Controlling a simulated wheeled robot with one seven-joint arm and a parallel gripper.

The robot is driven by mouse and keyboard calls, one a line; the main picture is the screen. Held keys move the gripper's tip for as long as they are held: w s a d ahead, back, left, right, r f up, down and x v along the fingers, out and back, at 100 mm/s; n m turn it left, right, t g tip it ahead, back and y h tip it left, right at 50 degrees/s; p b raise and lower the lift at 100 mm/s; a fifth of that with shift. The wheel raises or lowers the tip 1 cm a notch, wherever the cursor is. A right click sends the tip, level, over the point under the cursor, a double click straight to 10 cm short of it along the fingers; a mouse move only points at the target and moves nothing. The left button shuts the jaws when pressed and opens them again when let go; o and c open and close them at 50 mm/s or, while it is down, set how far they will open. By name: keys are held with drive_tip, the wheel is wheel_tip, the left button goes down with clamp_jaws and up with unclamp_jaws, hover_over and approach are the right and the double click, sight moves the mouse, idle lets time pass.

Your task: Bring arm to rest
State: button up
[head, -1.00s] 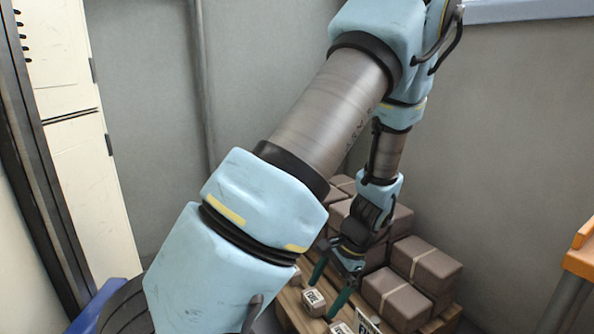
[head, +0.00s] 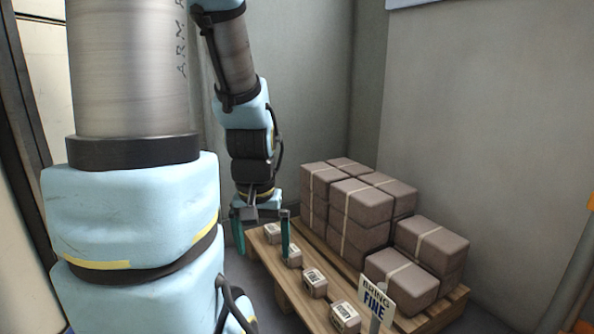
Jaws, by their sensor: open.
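My gripper (head: 262,238) hangs with its green fingers pointing down and spread apart. It is open, and I see nothing held between the fingers. It is at the left end of a wooden pallet (head: 405,322), in front of or above the small boxes there; the exact gap cannot be told. My arm rises from the lower left, and its upper part runs out of the top of the picture.
Wrapped brown packages (head: 362,208) are stacked on the pallet's back and right. Several small labelled boxes (head: 315,283) stand along its front edge. A sign reading "BRING FINE" (head: 377,299) stands at the front. Grey walls (head: 480,120) close off the back and right.

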wheel_tip(320, 180, up, 38)
drive_tip(key=p, duration=3.6)
drive_tip(key=shift+p, duration=0.35)
drive_tip(key=shift+f, duration=0.1)
